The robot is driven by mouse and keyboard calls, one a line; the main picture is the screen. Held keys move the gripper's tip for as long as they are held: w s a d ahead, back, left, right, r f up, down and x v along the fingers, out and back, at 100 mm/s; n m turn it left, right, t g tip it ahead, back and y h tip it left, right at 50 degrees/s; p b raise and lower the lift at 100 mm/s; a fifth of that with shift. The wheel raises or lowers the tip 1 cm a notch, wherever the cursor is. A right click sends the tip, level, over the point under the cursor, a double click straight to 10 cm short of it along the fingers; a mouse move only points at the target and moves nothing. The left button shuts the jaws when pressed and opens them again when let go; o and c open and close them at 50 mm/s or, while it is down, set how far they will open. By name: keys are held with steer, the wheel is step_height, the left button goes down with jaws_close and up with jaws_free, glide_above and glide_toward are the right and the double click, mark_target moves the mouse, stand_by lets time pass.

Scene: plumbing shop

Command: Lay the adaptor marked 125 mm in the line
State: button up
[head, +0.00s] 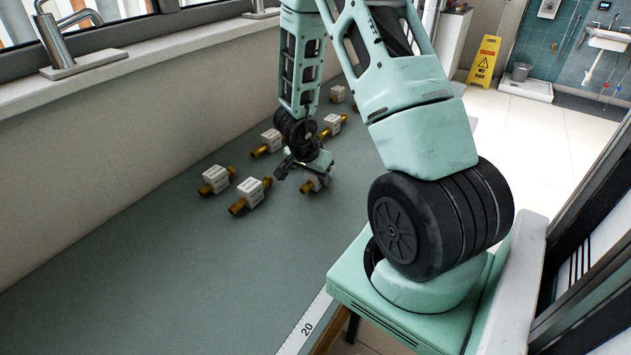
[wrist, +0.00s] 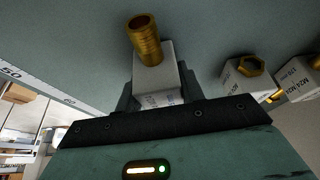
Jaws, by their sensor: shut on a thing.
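My gripper (head: 305,172) is shut on a brass-ended adaptor (head: 316,182) with a white block body, low over the grey-green bench. In the wrist view this adaptor (wrist: 153,72) sits between the fingers, its threaded brass end toward the camera; the marking on its block cannot be read. Other similar adaptors stand to the left and behind: one at far left (head: 215,180), one nearer the front (head: 250,193), one behind (head: 268,142), one by the arm (head: 331,125) and one farthest back (head: 337,94). None of their length markings is clearly legible in the head view.
A white measuring strip (head: 303,326) marked 20 runs along the bench's front edge; it also shows in the wrist view (wrist: 40,83). The bench's near left part (head: 150,270) is bare. A window sill (head: 150,50) and wall bound the back.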

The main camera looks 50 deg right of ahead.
steer(key=shift+f, duration=0.25)
steer(key=shift+f, duration=0.1)
steer(key=o, duration=1.1)
steer(key=shift+c, duration=0.2)
